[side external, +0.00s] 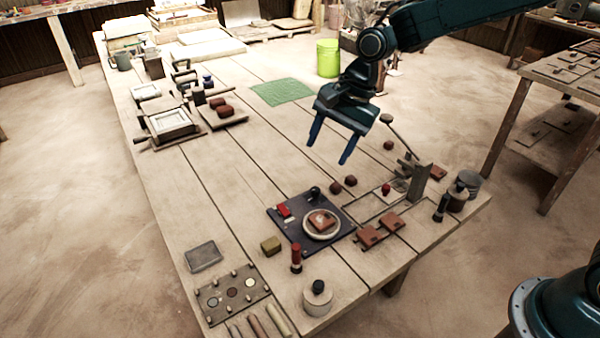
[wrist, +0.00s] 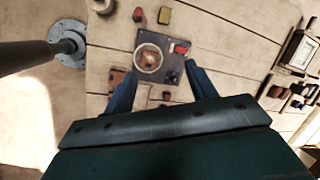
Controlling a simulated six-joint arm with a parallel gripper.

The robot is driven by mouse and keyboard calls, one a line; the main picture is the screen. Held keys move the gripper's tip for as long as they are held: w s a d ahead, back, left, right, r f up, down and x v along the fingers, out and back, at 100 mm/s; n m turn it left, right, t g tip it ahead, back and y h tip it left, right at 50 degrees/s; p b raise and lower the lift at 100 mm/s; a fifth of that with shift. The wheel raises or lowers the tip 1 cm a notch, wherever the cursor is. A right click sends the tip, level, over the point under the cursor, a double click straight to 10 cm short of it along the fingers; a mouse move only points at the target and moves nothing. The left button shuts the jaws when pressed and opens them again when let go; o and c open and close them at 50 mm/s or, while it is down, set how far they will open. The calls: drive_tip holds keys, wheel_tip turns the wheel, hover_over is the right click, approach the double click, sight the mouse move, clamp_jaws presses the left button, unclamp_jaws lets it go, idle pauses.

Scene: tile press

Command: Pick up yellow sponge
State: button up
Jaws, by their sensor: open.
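The yellow sponge (side external: 271,246) is a small olive-yellow block lying on the wooden table, just left of the dark square board. It also shows near the top of the wrist view (wrist: 165,15), beyond that board. My gripper (side external: 327,153) hangs high above the table, well up and to the right of the sponge in the side view. Its two blue fingers are apart with nothing between them. In the wrist view my gripper (wrist: 163,76) points toward the board, and the sponge lies past the fingertips.
The dark board (side external: 290,235) carries a round ring (side external: 308,232) with a brown tile and a red block (side external: 284,210). A red-topped bottle (side external: 296,258) stands close to the sponge. A grey box (side external: 203,256) lies to its left. A green cloth (side external: 283,91) lies farther back.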

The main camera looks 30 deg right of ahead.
drive_tip(key=w+a+f+m+g+y, duration=0.1)
drive_tip(key=w+a+f+m, duration=0.2)
drive_tip(key=f, duration=0.5)
drive_tip(key=w+a+f+m+g, duration=0.1)
drive_tip(key=w+a+f+m, duration=0.15)
drive_tip(key=f, duration=0.45)
hover_over(272, 242)
drive_tip(key=d, duration=0.2)
drive_tip(key=shift+d+f, duration=0.2)
drive_tip(key=shift+f, duration=3.85)
drive_tip(key=shift+f, duration=0.1)
drive_tip(key=shift+x, duration=2.5)
drive_tip(key=shift+a, duration=0.15)
drive_tip(key=c, duration=1)
drive_tip(key=shift+c, duration=0.2)
drive_tip(key=shift+r, duration=0.2)
